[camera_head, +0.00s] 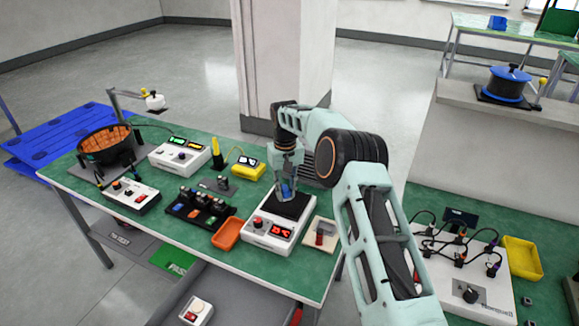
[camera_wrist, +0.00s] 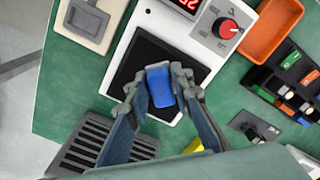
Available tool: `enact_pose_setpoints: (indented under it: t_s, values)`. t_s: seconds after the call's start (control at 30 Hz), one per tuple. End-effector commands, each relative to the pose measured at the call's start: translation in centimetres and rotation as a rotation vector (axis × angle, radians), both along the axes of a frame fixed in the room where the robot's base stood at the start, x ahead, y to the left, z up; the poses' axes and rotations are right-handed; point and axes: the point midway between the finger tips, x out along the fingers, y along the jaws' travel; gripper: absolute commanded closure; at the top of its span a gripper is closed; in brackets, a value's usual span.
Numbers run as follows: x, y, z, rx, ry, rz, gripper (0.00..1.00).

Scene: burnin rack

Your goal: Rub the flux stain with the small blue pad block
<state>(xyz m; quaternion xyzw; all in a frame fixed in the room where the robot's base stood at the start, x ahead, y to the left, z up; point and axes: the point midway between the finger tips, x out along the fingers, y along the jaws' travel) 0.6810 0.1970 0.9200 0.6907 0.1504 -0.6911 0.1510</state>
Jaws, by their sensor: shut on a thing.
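The small blue pad block (camera_wrist: 161,88) is between the two fingers of my gripper (camera_wrist: 164,78) in the wrist view. My gripper is shut on it. In the head view my gripper (camera_head: 287,178) points down with the blue block low between its fingers, over the black plate of a white heating unit (camera_head: 268,238). The black plate (camera_wrist: 188,68) shows around the block in the wrist view. I cannot tell whether the block touches the plate. I cannot make out the flux stain in either view; the block and fingers hide part of the plate.
An orange tray (camera_head: 227,234) and a black rack of small parts (camera_head: 195,212) stand left of the unit. A yellow box (camera_head: 248,171) and a grey vented box (camera_wrist: 92,145) are near. Some green mat (camera_wrist: 55,95) is bare.

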Motion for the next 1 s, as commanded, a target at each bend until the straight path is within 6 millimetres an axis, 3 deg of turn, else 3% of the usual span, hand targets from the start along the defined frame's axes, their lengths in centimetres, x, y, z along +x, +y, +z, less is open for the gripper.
enact_pose_setpoints:
  t_s: [0.3, 1.0]
  values:
    - [-0.4, -0.3, 2.9, 0.001, 0.000, -0.001, 1.00]
    - [-0.5, -0.3, 3.1, 0.000, -0.001, -0.001, 1.00]
